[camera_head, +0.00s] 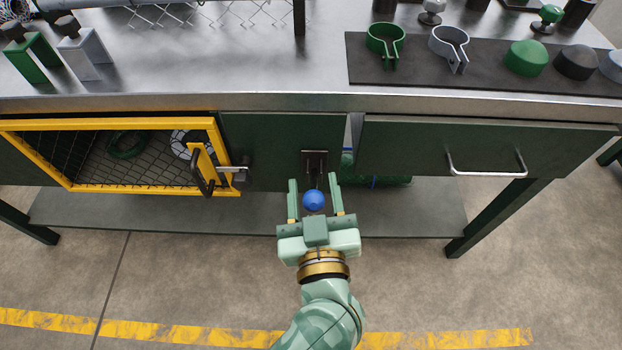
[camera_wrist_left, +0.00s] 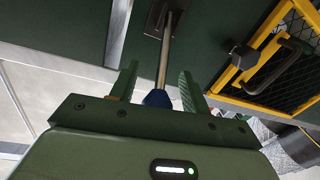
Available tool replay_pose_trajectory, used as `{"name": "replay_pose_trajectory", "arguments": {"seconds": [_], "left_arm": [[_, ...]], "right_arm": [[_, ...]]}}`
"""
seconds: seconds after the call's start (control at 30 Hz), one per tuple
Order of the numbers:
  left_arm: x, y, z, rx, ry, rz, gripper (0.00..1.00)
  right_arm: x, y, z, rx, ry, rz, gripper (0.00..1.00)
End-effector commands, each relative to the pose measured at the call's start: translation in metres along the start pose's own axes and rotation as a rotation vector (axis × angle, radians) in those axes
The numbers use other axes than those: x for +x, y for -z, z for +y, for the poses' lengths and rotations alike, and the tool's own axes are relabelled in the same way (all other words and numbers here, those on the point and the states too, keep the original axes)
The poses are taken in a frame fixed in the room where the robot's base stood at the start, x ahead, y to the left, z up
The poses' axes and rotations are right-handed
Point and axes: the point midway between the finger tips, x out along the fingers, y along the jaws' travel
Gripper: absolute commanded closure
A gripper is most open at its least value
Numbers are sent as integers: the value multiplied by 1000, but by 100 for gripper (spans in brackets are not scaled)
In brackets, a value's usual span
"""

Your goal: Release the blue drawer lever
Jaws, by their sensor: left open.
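The blue drawer lever's ball knob (camera_head: 314,200) sits on a metal rod that comes out of a dark plate (camera_head: 315,160) on the green cabinet front. My left gripper (camera_head: 315,183) is open, with one finger on each side of the knob and rod. In the left wrist view the blue knob (camera_wrist_left: 157,98) lies between the open fingers (camera_wrist_left: 157,72), near the palm, with the rod running out past the fingertips. I see a gap between each finger and the knob. A closed green drawer with a silver handle (camera_head: 487,172) is to the right of the lever. My right gripper is out of view.
A yellow-framed mesh door (camera_head: 222,188) with a dark handle is left of the lever. The metal bench top (camera_head: 210,70) overhangs above. A dark mat (camera_head: 420,82) on it holds clamps and knobs. A lower shelf (camera_head: 240,215) runs beneath; open floor lies in front.

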Motion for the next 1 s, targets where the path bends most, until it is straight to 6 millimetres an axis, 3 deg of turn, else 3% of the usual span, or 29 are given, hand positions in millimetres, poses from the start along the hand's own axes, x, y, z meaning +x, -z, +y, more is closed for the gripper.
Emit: {"name": "replay_pose_trajectory", "arguments": {"seconds": [0.3,0.47,0.5,1.0], "left_arm": [[0,0,0,-1,-1,0,53],[0,0,0,0,-1,0,98],[0,0,0,0,-1,0,100],[-7,-13,-3,-10,-23,124,100]], "right_arm": [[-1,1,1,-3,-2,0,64],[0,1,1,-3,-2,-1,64],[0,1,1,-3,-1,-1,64],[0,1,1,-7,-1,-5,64]]}}
